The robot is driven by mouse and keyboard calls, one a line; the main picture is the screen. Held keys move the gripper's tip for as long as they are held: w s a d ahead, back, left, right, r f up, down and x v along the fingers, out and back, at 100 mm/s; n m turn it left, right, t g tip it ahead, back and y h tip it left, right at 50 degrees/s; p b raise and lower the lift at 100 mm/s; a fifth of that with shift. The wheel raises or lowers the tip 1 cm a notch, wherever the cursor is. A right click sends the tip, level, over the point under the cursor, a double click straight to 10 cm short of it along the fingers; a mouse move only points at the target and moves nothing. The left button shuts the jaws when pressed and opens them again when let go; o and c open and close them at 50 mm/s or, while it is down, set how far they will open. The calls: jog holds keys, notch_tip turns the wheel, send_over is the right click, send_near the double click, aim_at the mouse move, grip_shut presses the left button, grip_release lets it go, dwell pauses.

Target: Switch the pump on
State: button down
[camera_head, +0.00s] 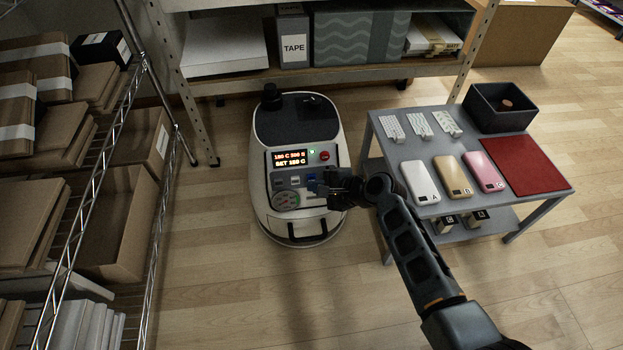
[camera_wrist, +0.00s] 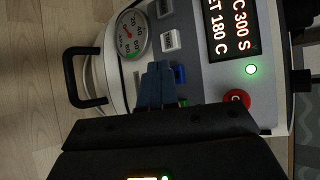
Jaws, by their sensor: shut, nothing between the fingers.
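The white rounded machine (camera_head: 262,205) stands on the floor with a sloping control panel. Its panel has a row of small switches; a pale switch (camera_wrist: 167,39) and a blue switch (camera_wrist: 180,74) show in the wrist view. No switch label is readable, so I cannot tell which one is the pump's. A round gauge (camera_wrist: 131,34) sits beside the switches. My gripper (camera_wrist: 157,68) is shut and empty, its blue fingertips over the panel close to the blue switch. Contact cannot be told. In the head view my gripper (camera_head: 318,187) hides the panel's right part.
The panel also has a lit display (camera_head: 292,158), a green light (camera_wrist: 251,69) and a red button (camera_wrist: 236,99). A black handle (camera_wrist: 72,77) juts from the front. A grey table (camera_head: 433,207) with phone-like items stands right; a wire rack (camera_head: 125,110) stands left.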

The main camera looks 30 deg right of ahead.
jog(key=shift+w+d+f, duration=0.1)
jog(key=shift+w+d, duration=0.05)
jog(key=shift+w, duration=0.3)
dwell(0.5)
jog(key=shift+s, duration=0.15)
jog(key=shift+s+a+r+p, duration=0.15)
jog(key=shift+s+p, duration=0.2)
jog(key=shift+s, duration=0.05)
jog(key=shift+s+a+r+p, duration=0.1)
jog(key=shift+s+a+p, duration=0.05)
jog(key=shift+s+p, duration=0.2)
jog(key=s+a+r+p, duration=0.1)
jog(key=s+p, duration=0.3)
jog(key=s, duration=0.1)
jog(key=shift+s+a+r, duration=0.2)
jog(key=shift+s+a, duration=0.1)
jog(key=shift+a, duration=0.1)
dwell(0.3)
